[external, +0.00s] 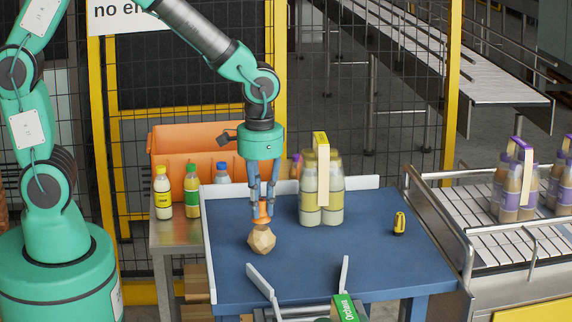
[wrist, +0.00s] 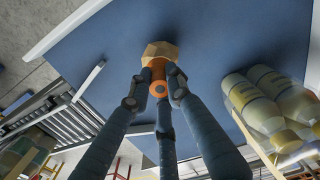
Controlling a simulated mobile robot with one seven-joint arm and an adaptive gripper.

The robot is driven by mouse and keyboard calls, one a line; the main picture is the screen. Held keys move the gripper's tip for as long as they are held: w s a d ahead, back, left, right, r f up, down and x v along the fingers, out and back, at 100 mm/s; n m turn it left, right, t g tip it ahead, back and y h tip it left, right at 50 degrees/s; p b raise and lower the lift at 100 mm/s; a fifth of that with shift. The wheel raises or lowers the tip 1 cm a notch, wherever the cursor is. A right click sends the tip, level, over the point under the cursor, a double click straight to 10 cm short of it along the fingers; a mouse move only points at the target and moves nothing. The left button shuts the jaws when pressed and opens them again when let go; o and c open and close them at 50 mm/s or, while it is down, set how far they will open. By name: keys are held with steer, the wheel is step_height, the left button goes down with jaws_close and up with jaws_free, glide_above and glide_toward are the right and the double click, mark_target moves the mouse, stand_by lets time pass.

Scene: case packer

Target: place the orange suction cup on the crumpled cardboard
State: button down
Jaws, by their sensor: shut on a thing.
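My gripper (external: 262,203) points straight down and its fingers are shut on the orange suction cup (external: 262,214). The cup is upright, directly above the crumpled cardboard (external: 261,240), a tan faceted lump on the blue table. The cup's lower edge meets the top of the lump in the external view; I cannot tell whether it rests there or hovers just over it. In the wrist view the orange cup (wrist: 158,78) sits between the three fingers, with the cardboard (wrist: 160,50) right behind it, partly hidden.
Large bottles in a carrier (external: 322,190) stand right of my gripper. A small yellow-and-black item (external: 399,223) lies farther right on the blue table (external: 350,260). Metal guides and a green carton (external: 344,308) are at the front. Small bottles and an orange crate (external: 170,140) stand behind left.

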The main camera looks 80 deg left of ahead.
mark_target(260, 202)
steer(key=shift+f, duration=0.9)
steer(key=shift+f, duration=0.1)
steer(key=c, duration=1.6)
jaws_free()
step_height(260, 202, up, 11)
steer(key=shift+r, duration=0.65)
steer(key=shift+r, duration=0.1)
